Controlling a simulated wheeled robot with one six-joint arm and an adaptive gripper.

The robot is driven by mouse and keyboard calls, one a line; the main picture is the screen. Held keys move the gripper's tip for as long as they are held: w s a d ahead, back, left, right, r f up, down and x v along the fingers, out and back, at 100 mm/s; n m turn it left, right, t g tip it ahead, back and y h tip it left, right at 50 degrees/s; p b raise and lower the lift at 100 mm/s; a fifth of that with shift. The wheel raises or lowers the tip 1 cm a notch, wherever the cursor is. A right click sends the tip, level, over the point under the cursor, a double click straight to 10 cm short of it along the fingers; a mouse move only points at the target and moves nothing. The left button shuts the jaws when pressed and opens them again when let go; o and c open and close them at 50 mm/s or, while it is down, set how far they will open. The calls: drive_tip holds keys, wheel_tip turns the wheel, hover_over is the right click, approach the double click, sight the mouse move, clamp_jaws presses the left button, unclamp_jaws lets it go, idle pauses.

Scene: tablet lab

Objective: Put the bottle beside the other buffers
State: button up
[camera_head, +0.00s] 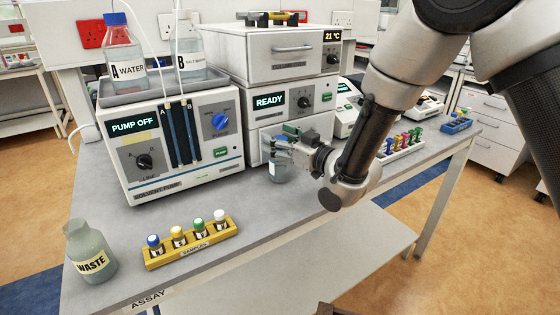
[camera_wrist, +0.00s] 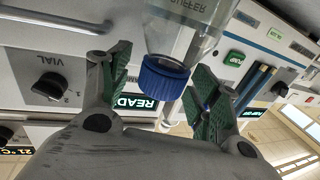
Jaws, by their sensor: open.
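A clear bottle (camera_head: 278,172) with a pale label stands on the bench in front of the stacked instruments. In the wrist view the bottle (camera_wrist: 190,28) is upside down in the picture, with a blue cap (camera_wrist: 165,78) and a label that seems to read BUFFER. My gripper (camera_head: 290,142) is at the bottle's top, its green-padded fingers open on either side of the cap. Small gaps seem to show beside the cap. Bottle A WATER (camera_head: 124,52) and bottle B (camera_head: 190,58) stand on the solvent pump. No other bottle is readable as a buffer.
The solvent pump (camera_head: 140,172) and the READY instrument (camera_head: 262,122) stand close behind the bottle. A WASTE bottle (camera_head: 88,245) and yellow SAMPLES rack (camera_head: 190,250) are at the front left. A white vial rack (camera_head: 405,150) and blue rack (camera_head: 455,127) stand right. Bench between is clear.

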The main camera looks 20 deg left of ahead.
clamp_jaws()
drive_tip(key=shift+r, duration=0.1)
